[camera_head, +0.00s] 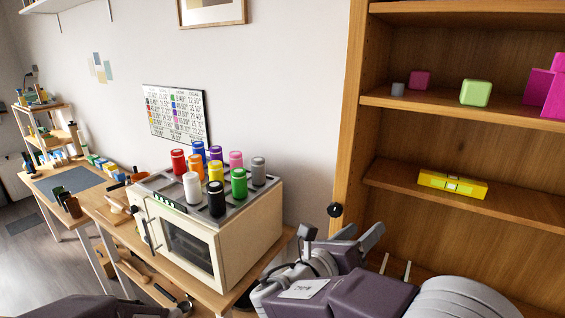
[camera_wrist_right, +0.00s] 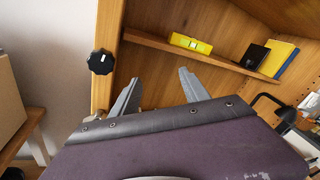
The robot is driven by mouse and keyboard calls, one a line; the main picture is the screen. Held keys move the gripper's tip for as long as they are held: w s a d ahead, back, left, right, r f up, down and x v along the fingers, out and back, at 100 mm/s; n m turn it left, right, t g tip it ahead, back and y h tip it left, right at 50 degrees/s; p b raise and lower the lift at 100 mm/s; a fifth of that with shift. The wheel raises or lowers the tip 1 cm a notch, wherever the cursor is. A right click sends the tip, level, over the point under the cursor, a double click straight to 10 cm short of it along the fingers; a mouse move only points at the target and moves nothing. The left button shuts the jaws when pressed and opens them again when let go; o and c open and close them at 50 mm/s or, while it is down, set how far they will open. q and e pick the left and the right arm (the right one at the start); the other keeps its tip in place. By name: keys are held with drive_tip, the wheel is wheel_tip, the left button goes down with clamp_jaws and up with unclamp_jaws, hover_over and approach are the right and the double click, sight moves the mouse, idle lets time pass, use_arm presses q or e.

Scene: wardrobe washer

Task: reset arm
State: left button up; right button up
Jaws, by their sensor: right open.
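My right gripper (camera_head: 358,238) is in the lower middle of the head view, in front of the wooden shelf unit (camera_head: 355,110). In the right wrist view its two grey fingers (camera_wrist_right: 160,92) stand apart with nothing between them. A black knob (camera_head: 335,210) on the shelf unit's side edge is just left of the fingers; it also shows in the wrist view (camera_wrist_right: 101,62). My left arm shows only as a dark part at the bottom left of the head view, and its gripper is not visible.
A cream oven-like box (camera_head: 235,245) carries several coloured cylinders on its top. A workbench (camera_head: 95,197) with tools stands at the left.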

drive_tip(key=s+d+f+m+g+y, duration=0.2)
drive_tip(key=s+d+f+m+g, duration=0.85)
drive_tip(key=s+d+f, duration=0.35)
drive_tip(key=s+a+f+m+g+y, duration=0.2)
drive_tip(key=s+a+f+m+y, duration=0.1)
drive_tip(key=f+m+y, duration=0.15)
drive_tip(key=s+a+f+m+g+y, duration=0.1)
drive_tip(key=s+a+f+m+y, duration=0.2)
drive_tip(key=f+m, duration=0.25)
drive_tip(key=w+a+f+m+t+y, duration=0.3)
drive_tip(key=a+m, duration=0.5)
drive_tip(key=m, duration=0.4)
drive_tip(key=shift+w+a+f+y, duration=0.35)
drive_tip(key=shift+w+y, duration=0.2)
drive_tip(key=shift+w, duration=0.45)
